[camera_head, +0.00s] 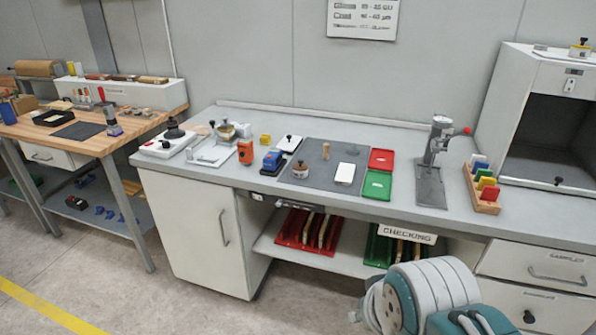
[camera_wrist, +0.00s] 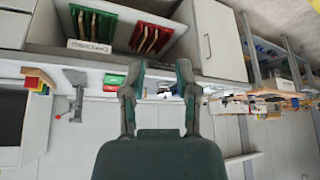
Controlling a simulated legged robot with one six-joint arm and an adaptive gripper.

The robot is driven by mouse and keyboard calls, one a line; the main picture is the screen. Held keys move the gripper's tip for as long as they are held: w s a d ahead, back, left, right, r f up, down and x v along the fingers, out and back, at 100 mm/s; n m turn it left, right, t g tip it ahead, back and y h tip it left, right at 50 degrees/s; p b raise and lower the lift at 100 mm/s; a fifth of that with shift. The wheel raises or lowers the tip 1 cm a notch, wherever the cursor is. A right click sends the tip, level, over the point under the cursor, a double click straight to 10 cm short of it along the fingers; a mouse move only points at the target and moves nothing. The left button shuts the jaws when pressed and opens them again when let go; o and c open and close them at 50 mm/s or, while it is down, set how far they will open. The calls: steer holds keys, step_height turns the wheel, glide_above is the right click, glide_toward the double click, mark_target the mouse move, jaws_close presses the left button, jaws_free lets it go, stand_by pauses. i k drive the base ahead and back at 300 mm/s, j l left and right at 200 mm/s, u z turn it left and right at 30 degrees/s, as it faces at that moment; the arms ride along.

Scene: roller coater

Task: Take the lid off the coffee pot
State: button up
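I cannot make out a clear coffee pot. I cannot tell whether either one is the pot. My gripper (camera_wrist: 160,72) shows in the upside-down wrist view with its two fingers apart and nothing between them. It is away from the bench objects. In the head view only my teal and grey arm shows at the lower right; the fingers are hidden there.
The grey bench (camera_head: 250,199) also holds a red tray (camera_head: 382,158), a green tray (camera_head: 377,184), an orange device (camera_head: 245,152), a metal stand (camera_head: 432,185) and a wooden rack (camera_head: 480,205). A white cabinet (camera_head: 520,110) rises at right. The bench front is mostly free.

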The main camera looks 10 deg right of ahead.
mark_target(300, 166)
steer(key=i+l+u, duration=0.1)
steer(key=i, duration=0.35)
steer(key=i+l, duration=0.2)
steer(key=i, duration=0.25)
steer(key=i+l+u, duration=0.15)
steer(key=i, duration=0.35)
steer(key=i+l, duration=0.2)
steer(key=i, duration=0.25)
steer(key=j+u, duration=0.05)
